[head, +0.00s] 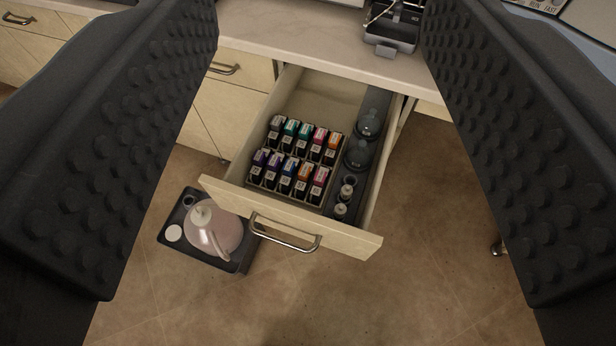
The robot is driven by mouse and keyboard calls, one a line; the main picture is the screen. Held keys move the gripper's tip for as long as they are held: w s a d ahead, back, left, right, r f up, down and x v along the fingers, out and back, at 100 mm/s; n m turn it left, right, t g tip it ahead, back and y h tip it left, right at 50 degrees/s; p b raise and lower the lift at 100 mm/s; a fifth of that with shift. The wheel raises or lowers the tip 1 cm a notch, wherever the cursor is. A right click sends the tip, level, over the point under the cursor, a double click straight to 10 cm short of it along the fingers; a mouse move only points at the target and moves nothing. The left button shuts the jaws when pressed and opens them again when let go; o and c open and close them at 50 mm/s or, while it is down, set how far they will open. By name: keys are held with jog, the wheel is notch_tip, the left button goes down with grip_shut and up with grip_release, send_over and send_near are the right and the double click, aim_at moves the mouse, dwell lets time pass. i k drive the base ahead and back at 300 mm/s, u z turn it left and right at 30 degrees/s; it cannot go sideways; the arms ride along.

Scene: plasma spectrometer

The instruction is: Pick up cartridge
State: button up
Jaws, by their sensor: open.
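Several cartridges with coloured tops stand upright in two rows in a holder inside the open drawer (224,194). The front row includes a purple cartridge (259,165), a blue one (288,175), an orange one (303,180) and a pink one (319,185). The back row includes a teal one (290,134) and an orange one (332,147). My gripper (320,290) is open and empty. Its two black studded fingers fill the left and right sides of the view. The cartridges show between them, farther away and untouched.
A dark tray beside the cartridges holds dark round containers (359,152) and small vials (341,210). The drawer handle (286,238) faces me. A pinkish jug (214,229) stands in a black tray (172,216) on the floor. A counter (300,40) lies behind.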

aim_at(306, 171)
jog(key=z, duration=1.8)
jog(key=k, duration=0.95)
jog(key=u, duration=1.75)
jog(key=i, duration=1)
jog(key=z, duration=0.05)
